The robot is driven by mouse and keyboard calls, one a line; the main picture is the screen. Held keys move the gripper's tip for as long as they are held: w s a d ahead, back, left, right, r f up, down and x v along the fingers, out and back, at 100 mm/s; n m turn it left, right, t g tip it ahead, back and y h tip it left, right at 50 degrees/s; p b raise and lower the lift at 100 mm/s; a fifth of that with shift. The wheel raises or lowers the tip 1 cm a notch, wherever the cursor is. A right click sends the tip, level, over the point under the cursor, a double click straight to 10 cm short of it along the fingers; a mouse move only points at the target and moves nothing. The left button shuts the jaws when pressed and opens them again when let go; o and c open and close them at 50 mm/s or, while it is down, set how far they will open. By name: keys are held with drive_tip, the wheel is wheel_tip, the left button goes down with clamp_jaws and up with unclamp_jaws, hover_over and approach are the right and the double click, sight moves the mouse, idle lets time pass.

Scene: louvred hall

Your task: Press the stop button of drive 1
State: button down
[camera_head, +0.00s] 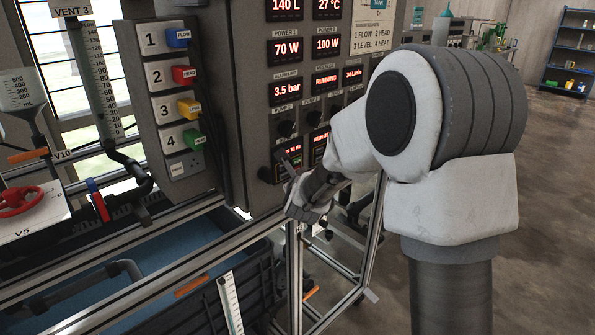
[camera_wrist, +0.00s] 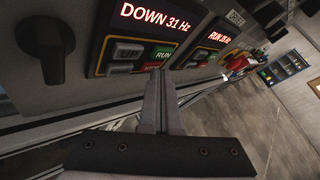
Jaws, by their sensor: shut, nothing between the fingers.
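The left drive panel, which I take to be drive 1, fills the upper middle of the wrist view; its display (camera_wrist: 153,17) reads "DOWN 31 Hz" in red. Below the display are a pale grey button (camera_wrist: 127,51) and a green button marked RUN (camera_wrist: 163,54). In the head view my gripper (camera_head: 289,183) is at the cabinet's lower part, in front of the drive panels.
A second drive panel (camera_wrist: 214,40) with a "RUN" display sits just right. A black knob (camera_wrist: 45,52) protrudes on the left. The cabinet (camera_head: 235,100) carries several red displays. Open floor lies right.

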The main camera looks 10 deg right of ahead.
drive_tip(key=shift+s+d+b, duration=0.4)
drive_tip(key=shift+s+b, duration=0.25)
drive_tip(key=shift+b, duration=0.1)
drive_tip(key=s+d+b, duration=0.1)
drive_tip(key=s+b, duration=0.1)
drive_tip(key=s+d+b, duration=0.2)
idle(0.8)
